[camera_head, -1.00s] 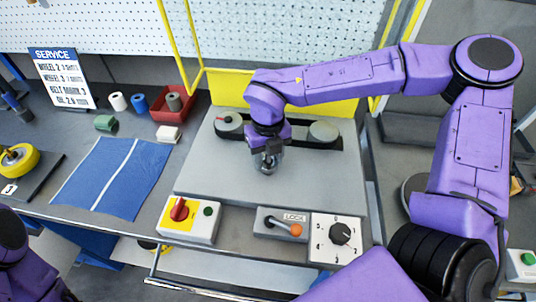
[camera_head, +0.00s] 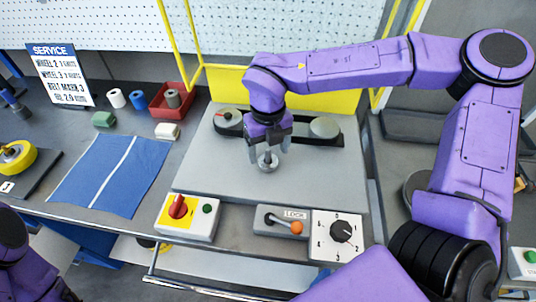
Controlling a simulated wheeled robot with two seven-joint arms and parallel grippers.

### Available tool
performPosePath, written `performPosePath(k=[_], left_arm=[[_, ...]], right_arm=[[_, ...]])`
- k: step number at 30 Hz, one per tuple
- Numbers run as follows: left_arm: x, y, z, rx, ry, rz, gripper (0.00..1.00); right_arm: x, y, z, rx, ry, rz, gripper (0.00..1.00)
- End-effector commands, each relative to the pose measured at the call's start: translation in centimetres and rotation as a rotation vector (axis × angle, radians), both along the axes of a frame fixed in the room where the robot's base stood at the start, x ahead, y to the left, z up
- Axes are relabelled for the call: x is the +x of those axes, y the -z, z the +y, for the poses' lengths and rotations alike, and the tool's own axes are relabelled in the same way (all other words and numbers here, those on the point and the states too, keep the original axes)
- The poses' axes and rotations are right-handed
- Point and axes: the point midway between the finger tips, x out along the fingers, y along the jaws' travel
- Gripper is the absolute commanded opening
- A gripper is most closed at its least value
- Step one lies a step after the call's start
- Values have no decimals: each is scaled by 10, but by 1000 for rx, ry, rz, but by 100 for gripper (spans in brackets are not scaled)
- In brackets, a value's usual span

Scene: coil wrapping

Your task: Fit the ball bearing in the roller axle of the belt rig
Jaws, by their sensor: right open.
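The belt rig (camera_head: 335,180) is a grey plate with a dark belt around two round grey rollers, the left one (camera_head: 229,118) with a red mark and the right one (camera_head: 325,128). My right gripper (camera_head: 268,157) points down over the middle front of the plate, its fingers apart. A small round grey metal piece (camera_head: 267,165) shows between and below the fingertips. I cannot tell whether it is the ball bearing, the roller axle or both together. My left arm shows only at the lower left corner; its gripper is out of view.
In front are a red-knob switch box (camera_head: 187,217), a lock lever box (camera_head: 283,222) and a dial box (camera_head: 337,236). To the left are a blue mat (camera_head: 108,175), a red bin (camera_head: 160,108) with grey pieces, several small rollers and a yellow wheel (camera_head: 18,158). Yellow posts stand behind.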

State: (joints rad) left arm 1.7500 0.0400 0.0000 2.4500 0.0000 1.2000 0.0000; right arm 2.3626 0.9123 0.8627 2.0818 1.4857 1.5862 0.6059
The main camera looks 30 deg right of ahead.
Motion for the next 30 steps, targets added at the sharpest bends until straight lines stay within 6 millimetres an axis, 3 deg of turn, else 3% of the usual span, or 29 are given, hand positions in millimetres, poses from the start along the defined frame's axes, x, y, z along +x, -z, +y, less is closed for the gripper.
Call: performPosePath(k=[6, 10, 30], left_arm=[[0, 9, 0, 0, 0, 0, 29], [0, 10, 0, 0, 0, 0, 29], [0, 10, 0, 0, 0, 0, 29]], right_arm=[[1, -51, 0, 0, 0, -6, 77], [0, -69, 0, 0, 0, -2, 77], [0, -76, 0, 0, 0, -1, 77]])
